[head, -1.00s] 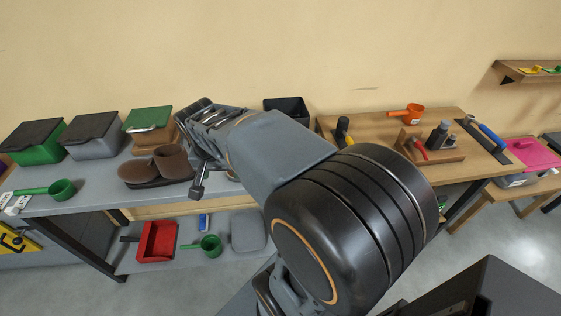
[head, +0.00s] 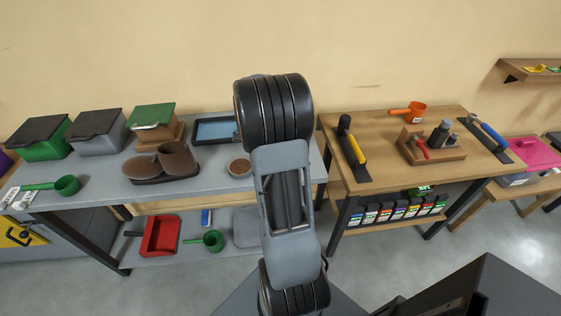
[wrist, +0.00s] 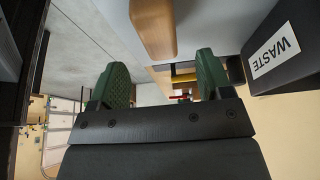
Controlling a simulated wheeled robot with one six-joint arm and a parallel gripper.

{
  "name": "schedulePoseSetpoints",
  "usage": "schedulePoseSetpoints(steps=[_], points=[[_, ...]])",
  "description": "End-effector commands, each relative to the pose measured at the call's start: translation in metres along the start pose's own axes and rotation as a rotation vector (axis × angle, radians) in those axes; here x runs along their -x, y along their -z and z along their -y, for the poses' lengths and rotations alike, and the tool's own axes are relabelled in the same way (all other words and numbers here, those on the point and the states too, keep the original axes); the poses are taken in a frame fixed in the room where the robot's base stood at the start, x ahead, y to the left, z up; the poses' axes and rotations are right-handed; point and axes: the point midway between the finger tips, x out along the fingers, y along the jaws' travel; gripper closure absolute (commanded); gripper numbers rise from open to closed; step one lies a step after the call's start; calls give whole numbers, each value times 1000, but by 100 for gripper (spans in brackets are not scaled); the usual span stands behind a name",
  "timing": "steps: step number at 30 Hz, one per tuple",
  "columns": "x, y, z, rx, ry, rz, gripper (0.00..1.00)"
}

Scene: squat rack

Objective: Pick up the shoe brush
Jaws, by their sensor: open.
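A brown wooden block with a rounded end (wrist: 153,28), which looks like the shoe brush, shows at the top of the wrist view by the edge of a pale grey surface. Its far part is cut off by the frame. My gripper (wrist: 158,72) is open, with its two green fingertips apart and nothing between them. The block lies ahead of the fingers, roughly in line with the gap.
A black bin marked WASTE (wrist: 278,50) stands close to the right finger. A wooden tool table (head: 380,150) stands to the right.

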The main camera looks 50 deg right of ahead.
Motion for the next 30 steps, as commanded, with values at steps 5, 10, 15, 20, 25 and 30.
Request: schedulePoseSetpoints(steps=[5,10,15,20,25,30], points=[[-17,0,0,1,-1,0,28],[-25,0,-1,2,-2,0,28],[-46,-3,-1,4,-5,0,28],[-65,-4,-1,2,-2,1,28],[-72,-4,-1,3,0,2,28],[-72,-4,0,3,1,2,28]])
